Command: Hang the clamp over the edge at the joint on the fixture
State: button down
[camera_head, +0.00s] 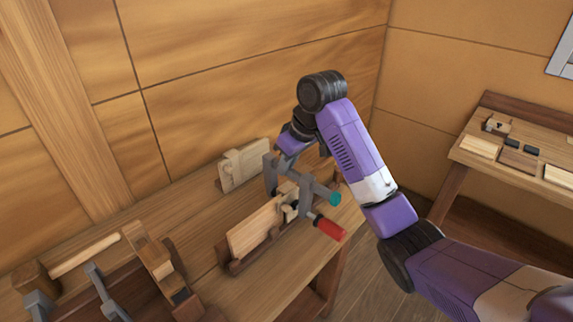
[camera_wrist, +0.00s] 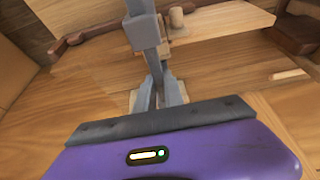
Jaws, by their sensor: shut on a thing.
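A grey clamp (camera_head: 305,190) with a red handle (camera_head: 330,229) and a teal end piece is at the right end of the fixture (camera_head: 238,267). The fixture holds an upright wooden board (camera_head: 256,228) on the bench. My gripper (camera_head: 286,158) is above the fixture, shut on the clamp. In the wrist view the clamp's grey bar (camera_wrist: 146,35) rises from between my fingers (camera_wrist: 159,92) in front of the board (camera_wrist: 210,40). Whether the clamp touches the board's edge at the joint, I cannot tell; my arm and the clamp hide part of it.
A second board in a stand (camera_head: 243,165) is behind the fixture near the wall. A mallet (camera_head: 85,255), a wooden plane (camera_head: 158,270) and another grey clamp (camera_head: 103,290) lie at the left. A side table (camera_head: 510,160) with small blocks is at the right.

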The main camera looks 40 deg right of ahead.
aim_at(291, 178)
jog(key=shift+f+b, duration=0.6)
jog(key=shift+f, duration=1.45)
jog(key=shift+f, duration=0.15)
jog(key=shift+s+f+p, duration=0.1)
jog(key=shift+s+p, duration=0.35)
jog(key=shift+s, duration=0.05)
jog(key=c, duration=1.4)
grip_release()
jog(key=shift+o, duration=0.2)
jog(key=shift+f, duration=0.15)
jog(key=p+v, duration=0.1)
jog(key=v, duration=0.6)
jog(key=shift+d+r, duration=0.1)
jog(key=shift+r, duration=0.1)
jog(key=shift+s+r+p, duration=0.15)
jog(key=shift+r+p, duration=0.25)
jog(key=shift+p, duration=0.1)
